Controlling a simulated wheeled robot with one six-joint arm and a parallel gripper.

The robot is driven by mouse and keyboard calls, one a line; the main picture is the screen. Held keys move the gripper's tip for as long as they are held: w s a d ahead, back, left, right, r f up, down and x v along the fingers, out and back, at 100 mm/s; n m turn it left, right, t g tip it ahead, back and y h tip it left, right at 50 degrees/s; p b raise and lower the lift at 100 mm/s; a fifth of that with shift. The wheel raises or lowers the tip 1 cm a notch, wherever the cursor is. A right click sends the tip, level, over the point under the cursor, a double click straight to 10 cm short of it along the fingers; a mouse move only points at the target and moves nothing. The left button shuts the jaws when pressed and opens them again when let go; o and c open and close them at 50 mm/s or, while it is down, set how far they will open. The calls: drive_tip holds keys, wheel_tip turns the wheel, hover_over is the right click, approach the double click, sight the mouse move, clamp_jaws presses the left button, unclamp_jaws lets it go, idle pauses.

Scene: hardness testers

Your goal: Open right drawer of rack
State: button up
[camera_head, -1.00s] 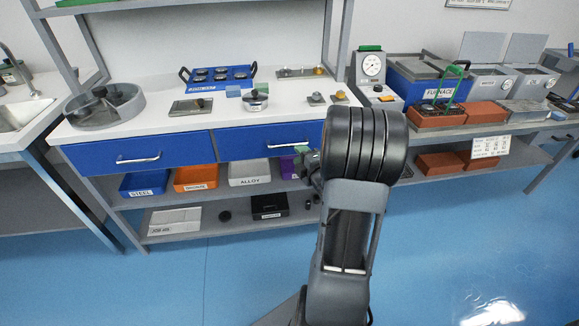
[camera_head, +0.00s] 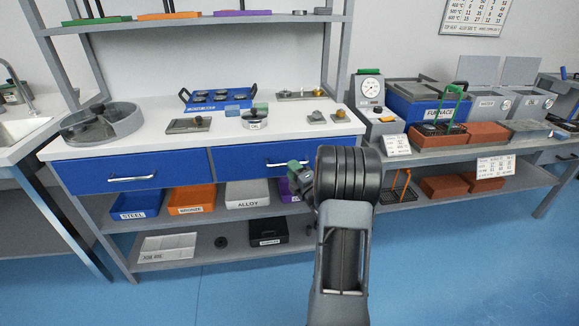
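The rack's right drawer (camera_head: 240,160) has a blue front under the white worktop. Its silver bar handle (camera_head: 285,164) is at the right part of the front, and the drawer looks shut. The left blue drawer (camera_head: 160,176) with its own silver handle is also shut. My arm rises from the lower right in front of the rack. My gripper (camera_head: 298,180) is partly hidden behind my dark round wrist. It appears just below and right of the right drawer's handle. I cannot see its fingers clearly, nor whether they touch the handle.
Bins labelled STEEL (camera_head: 136,204), BRONZE (camera_head: 192,200) and ALLOY (camera_head: 247,194) stand on the shelf below the drawers. A black bin (camera_head: 267,232) is on the bottom shelf. A bench with a blue furnace (camera_head: 425,103) stands to the right. The blue floor in front is clear.

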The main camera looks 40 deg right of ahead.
drive_tip(key=shift+w+d+r, duration=0.1)
drive_tip(key=shift+w+r, duration=0.05)
drive_tip(key=shift+w, duration=0.65)
drive_tip(key=shift+w+r, duration=0.15)
drive_tip(key=shift+w, duration=0.6)
clamp_jaws()
